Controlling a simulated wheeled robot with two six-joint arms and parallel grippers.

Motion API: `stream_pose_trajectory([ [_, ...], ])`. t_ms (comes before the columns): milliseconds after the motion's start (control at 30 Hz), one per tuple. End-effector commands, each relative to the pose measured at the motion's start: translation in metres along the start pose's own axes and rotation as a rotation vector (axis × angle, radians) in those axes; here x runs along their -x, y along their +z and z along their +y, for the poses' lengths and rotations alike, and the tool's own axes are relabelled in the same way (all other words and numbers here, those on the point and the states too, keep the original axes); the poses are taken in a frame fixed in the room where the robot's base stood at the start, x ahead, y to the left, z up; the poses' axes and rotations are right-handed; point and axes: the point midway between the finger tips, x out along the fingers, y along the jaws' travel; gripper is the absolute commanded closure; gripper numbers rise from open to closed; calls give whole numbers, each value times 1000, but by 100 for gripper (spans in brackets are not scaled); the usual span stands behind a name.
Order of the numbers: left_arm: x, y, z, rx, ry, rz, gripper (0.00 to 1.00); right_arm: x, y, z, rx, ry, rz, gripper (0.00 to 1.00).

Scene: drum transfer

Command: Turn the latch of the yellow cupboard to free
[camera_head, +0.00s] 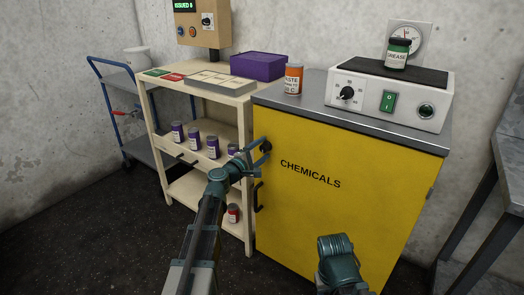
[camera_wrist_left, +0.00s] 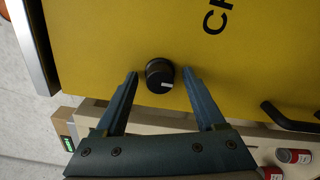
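The yellow cupboard (camera_head: 340,215) marked CHEMICALS stands at the centre right of the head view, its door facing me. Its latch, a round black knob with a white mark (camera_wrist_left: 160,75), is on the door's upper left. My left gripper (camera_wrist_left: 161,74) is open, its two fingers on either side of the knob with gaps showing. In the head view the left gripper (camera_head: 262,152) is at the knob and partly covers it. A black door handle (camera_head: 258,196) sits below the knob. A part of my right arm shows low in the head view, but its fingers do not.
On the cupboard top are an orange waste jar (camera_head: 293,79) and a white switch box (camera_head: 390,93) with a grease jar (camera_head: 398,54). A cream shelf rack (camera_head: 160,130) with purple jars stands close on the left. A grey bench (camera_head: 490,215) is at right.

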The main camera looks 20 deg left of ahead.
Motion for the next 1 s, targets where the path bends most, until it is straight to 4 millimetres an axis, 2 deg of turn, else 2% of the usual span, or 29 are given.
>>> stream_pose_trajectory([
  [200, 0, 0, 0, -1, 0, 0, 29, 0, 0, 0, 0, 0, 0, 50],
  [333, 10, 1, 0, -1, 0, 0, 29, 0, 0, 0, 0, 0, 0, 50],
  [800, 105, 1, 0, -1, 1, 3, 29, 0, 0, 0, 0, 0, 0, 50],
  [1000, 130, 1, 0, 0, 0, 1, 29, 0, 0, 0, 0, 0, 0, 50],
])
